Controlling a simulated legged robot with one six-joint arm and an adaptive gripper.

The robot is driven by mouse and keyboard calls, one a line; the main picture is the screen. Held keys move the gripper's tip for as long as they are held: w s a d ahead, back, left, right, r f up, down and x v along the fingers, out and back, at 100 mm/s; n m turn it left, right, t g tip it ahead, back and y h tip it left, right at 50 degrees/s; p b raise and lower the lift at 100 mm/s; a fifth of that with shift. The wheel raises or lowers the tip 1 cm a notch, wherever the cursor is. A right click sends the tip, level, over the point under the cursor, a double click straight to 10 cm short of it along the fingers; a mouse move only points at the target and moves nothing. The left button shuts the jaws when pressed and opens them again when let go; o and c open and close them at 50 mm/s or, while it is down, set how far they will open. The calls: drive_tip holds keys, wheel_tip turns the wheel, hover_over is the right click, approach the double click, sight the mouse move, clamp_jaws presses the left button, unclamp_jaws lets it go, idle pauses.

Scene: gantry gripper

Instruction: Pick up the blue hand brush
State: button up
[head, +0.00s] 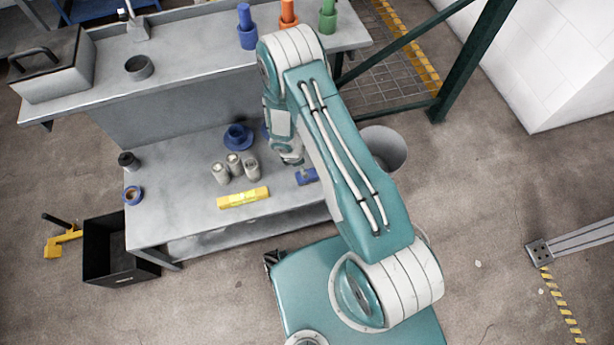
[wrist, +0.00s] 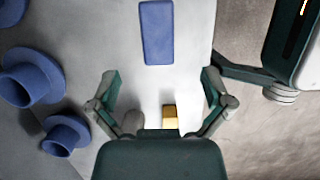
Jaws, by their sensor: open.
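The blue hand brush (head: 306,176) lies near the right end of the grey bench top in the head view, partly hidden behind my arm. In the wrist view a blue oblong block (wrist: 156,32), which looks like the brush, lies at the top centre, beyond my fingers. My gripper (wrist: 160,88) is open, its two fingers spread wide with nothing held between them. A small yellow piece (wrist: 169,114) shows between the finger bases; I cannot tell what it is. In the head view the fingers are hidden by the arm.
A yellow level (head: 243,198), several grey cylinders (head: 235,167) and a blue flanged part (head: 238,136) stand left of the brush on the bench (head: 165,225). Blue flanged parts (wrist: 30,78) also show in the wrist view. A grey bin (head: 385,147) stands right of the bench.

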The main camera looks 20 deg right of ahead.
sight(310, 175)
drive_tip(key=x, duration=0.5)
drive_tip(key=shift+d+f, duration=0.1)
drive_tip(key=shift+f, duration=0.15)
drive_tip(key=shift+a+x, duration=0.2)
drive_tip(key=shift+x, duration=1.15)
drive_tip(key=shift+a+x, duration=0.2)
drive_tip(key=shift+x, duration=1.15)
drive_tip(key=shift+w+f, duration=0.2)
drive_tip(key=shift+f, duration=0.15)
drive_tip(key=c, duration=1.2)
